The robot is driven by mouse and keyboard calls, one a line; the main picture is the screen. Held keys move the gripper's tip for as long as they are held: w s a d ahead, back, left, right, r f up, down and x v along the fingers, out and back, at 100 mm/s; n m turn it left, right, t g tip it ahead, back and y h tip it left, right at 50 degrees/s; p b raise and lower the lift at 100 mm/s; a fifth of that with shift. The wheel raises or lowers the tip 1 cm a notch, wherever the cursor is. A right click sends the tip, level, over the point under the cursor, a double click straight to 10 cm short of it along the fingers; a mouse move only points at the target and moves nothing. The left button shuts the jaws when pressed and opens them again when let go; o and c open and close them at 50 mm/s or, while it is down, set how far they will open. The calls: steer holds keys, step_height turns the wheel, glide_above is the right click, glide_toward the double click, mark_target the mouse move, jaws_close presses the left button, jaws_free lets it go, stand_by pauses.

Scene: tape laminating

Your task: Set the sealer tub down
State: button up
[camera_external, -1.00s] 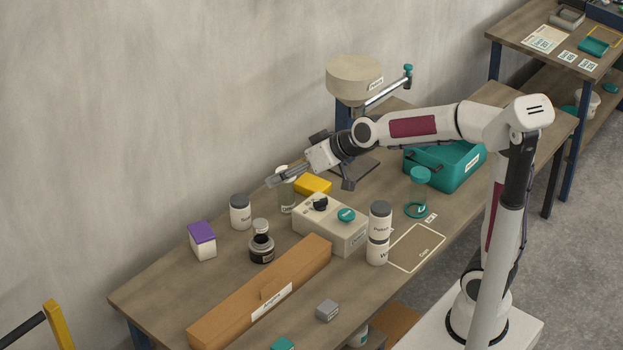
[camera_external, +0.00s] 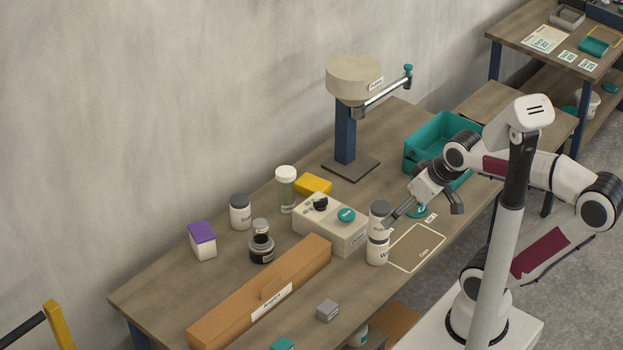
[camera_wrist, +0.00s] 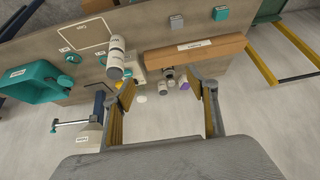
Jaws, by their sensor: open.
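Two white tubs with grey bands stand stacked near the table's front edge, the upper tub (camera_external: 380,214) on the lower tub (camera_external: 377,250). The stack also shows in the wrist view (camera_wrist: 115,57). Another white tub with a grey lid (camera_external: 240,212) stands at the back left. The small labels are too blurred to tell which tub is the sealer. My gripper (camera_external: 391,221) is open and points down-left, its fingertips close beside the upper tub in the external view. In the wrist view my gripper (camera_wrist: 164,88) has nothing between its fingers; I cannot tell whether it touches the stack.
A beige box with a teal knob (camera_external: 346,215) stands just left of the stack, an outlined mat (camera_external: 416,247) to its right. A tall jar (camera_external: 286,195), a yellow block (camera_external: 313,184), a long brown box (camera_external: 262,290) and a teal bin (camera_external: 425,142) stand around.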

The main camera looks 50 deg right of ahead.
steer(key=shift+s+d+f+h, duration=0.1)
steer(key=shift+s+d+f, duration=0.15)
steer(key=shift+s, duration=0.25)
steer(key=shift+s+d+f+h, duration=0.1)
steer(key=shift+s+d+f, duration=0.1)
steer(key=shift+s, duration=0.35)
steer(key=shift+s+d+f+h, duration=0.15)
steer(key=shift+s+d, duration=0.1)
steer(key=shift+s, duration=0.25)
